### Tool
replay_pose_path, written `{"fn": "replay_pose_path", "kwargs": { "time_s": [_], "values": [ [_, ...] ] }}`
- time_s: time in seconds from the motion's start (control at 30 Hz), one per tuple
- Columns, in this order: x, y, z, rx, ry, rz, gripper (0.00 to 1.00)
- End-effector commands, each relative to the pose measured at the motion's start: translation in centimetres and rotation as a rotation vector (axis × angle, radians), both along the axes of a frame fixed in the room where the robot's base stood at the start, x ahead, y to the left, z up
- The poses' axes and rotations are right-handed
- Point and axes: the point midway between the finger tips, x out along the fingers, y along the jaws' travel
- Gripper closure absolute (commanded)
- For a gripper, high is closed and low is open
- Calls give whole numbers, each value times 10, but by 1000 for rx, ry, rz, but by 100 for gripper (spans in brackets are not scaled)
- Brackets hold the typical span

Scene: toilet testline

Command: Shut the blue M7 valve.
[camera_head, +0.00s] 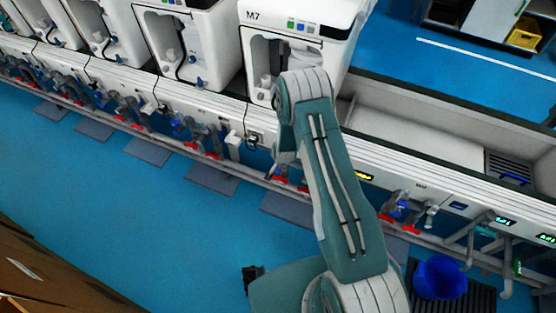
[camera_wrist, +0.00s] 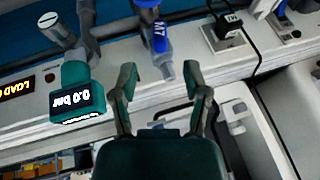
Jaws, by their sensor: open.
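The blue M7 valve (camera_wrist: 161,42) shows at the top middle of the wrist view, with a white "M7" label on its blue body and a grey tip. My gripper (camera_wrist: 160,76) is open, its two dark fingers spread with nothing between them. In that view the valve's tip lies just beyond the gap between the fingertips; I cannot tell whether it touches them. In the head view the M7 machine (camera_head: 262,22) stands at the top middle.
A green gauge reading 0.0 bar (camera_wrist: 76,95) sits left of the fingers, and a black plug with a cable (camera_wrist: 224,32) to the right. Red-handled valves (camera_head: 280,180) line the bench front. A blue bucket (camera_head: 440,277) stands at lower right. Blue floor (camera_head: 120,210) is open at left.

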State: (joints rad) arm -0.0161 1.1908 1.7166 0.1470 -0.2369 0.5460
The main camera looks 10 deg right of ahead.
Motion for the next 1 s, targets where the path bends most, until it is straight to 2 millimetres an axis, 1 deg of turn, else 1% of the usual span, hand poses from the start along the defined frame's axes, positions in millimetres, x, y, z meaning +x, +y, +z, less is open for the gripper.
{"fn": "replay_pose_path", "kwargs": {
  "time_s": [0.03, 0.2, 0.4, 0.6, 0.87, 0.9, 0.97, 1.0],
  "values": [
    [4, 0, -9, 0, 0, -1, 40],
    [16, -1, -34, 0, 0, 0, 40],
    [29, -2, -58, -1, -2, -1, 40],
    [35, -2, -69, -1, -1, 0, 40],
    [35, -2, -70, -1, -1, 0, 40],
    [35, -2, -70, -1, -1, 0, 58],
    [35, -2, -69, 0, -2, 0, 85],
    [35, -2, -69, 0, -2, 0, 100]
  ]
}}
